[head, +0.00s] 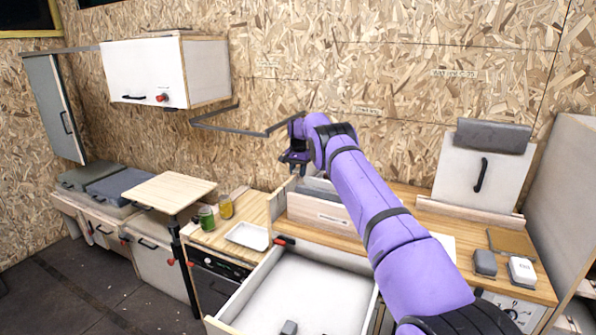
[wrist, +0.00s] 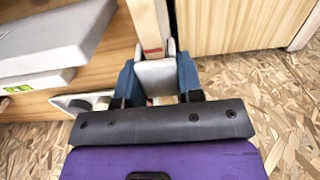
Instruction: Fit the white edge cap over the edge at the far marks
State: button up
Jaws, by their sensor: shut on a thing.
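My gripper (wrist: 158,75) has blue fingers shut on a pale cap (wrist: 157,80), which I take for the white edge cap. In the wrist view the cap's two upper tips lie to either side of a wooden panel edge (wrist: 147,22) with a red mark (wrist: 152,51). I cannot tell how far the cap sits over the edge, or whether it touches it. In the head view my gripper (head: 294,162) is above the left end of the low wooden divider (head: 318,212) on the counter. The cap is too small to make out there.
A grey block (head: 485,262) and a white block (head: 522,270) stand at the counter's right. A white tray (head: 248,236), a green cup (head: 206,218) and a yellow cup (head: 226,207) are left of the divider. An open drawer (head: 312,280) juts out in front. A wall rail (head: 235,128) is close behind my gripper.

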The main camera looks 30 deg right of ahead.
jog(key=o, duration=1)
jog(key=shift+r, duration=0.1)
notch_tip(320, 180, up, 10)
jog(key=shift+r, duration=0.25)
